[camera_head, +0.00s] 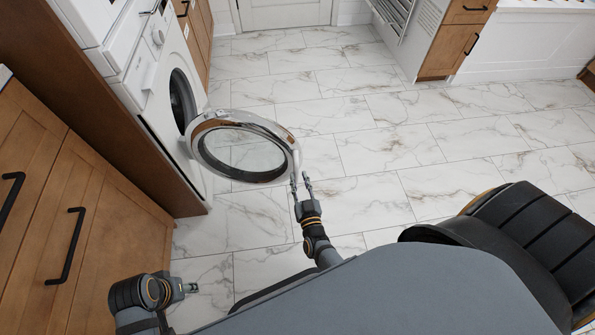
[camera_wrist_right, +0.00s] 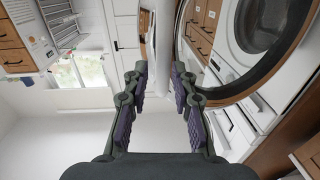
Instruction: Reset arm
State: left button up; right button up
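The white washing machine (camera_head: 165,75) stands at the left in the head view, its round door (camera_head: 243,148) swung wide open into the room. The door has a shiny rim and a clear glass; its rim also shows in the right wrist view (camera_wrist_right: 262,98). My right gripper (camera_head: 301,182) is at the door's outer edge, low on its right side. In the wrist view its two fingers (camera_wrist_right: 160,85) are apart, with a pale door edge in line with the gap. I cannot tell whether they touch it. My left gripper (camera_head: 190,288) is low at the left; its fingers are too small to read.
Wooden cabinets (camera_head: 75,215) with black handles stand close at the left, near my left arm. A wooden vanity (camera_head: 455,40) and a white bathtub (camera_head: 525,45) are at the back right. The marble-tiled floor (camera_head: 390,140) is clear in the middle.

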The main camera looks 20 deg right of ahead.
jog(key=s, duration=0.3)
jog(key=shift+s+a, duration=0.15)
jog(key=shift+a, duration=0.1)
